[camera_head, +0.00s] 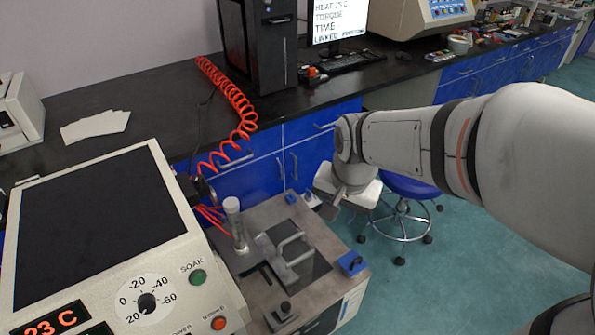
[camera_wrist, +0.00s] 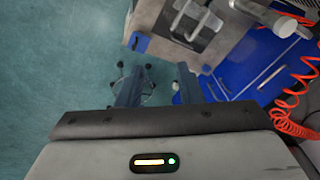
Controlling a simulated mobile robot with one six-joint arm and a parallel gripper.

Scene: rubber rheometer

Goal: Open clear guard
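A grey bench unit (camera_head: 258,205) stands at the lower middle of the head view. On its top a see-through, dark-looking panel that appears to be the clear guard (camera_head: 312,262) lies flat, with a metal bar handle (camera_head: 292,243) across it. The handle also shows at the top of the wrist view (camera_wrist: 190,22). My gripper (camera_wrist: 158,72) has its two fingers apart with nothing between them. In the head view my gripper (camera_head: 335,203) is behind and right of the unit's top, apart from the handle. Its fingertips are hard to make out there.
Blue blocks (camera_head: 352,263) sit at the top's corners. A control console (camera_head: 185,250) is at left, with an orange coiled hose (camera_head: 240,105) behind. A blue stool (camera_head: 408,187) stands on open floor at right.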

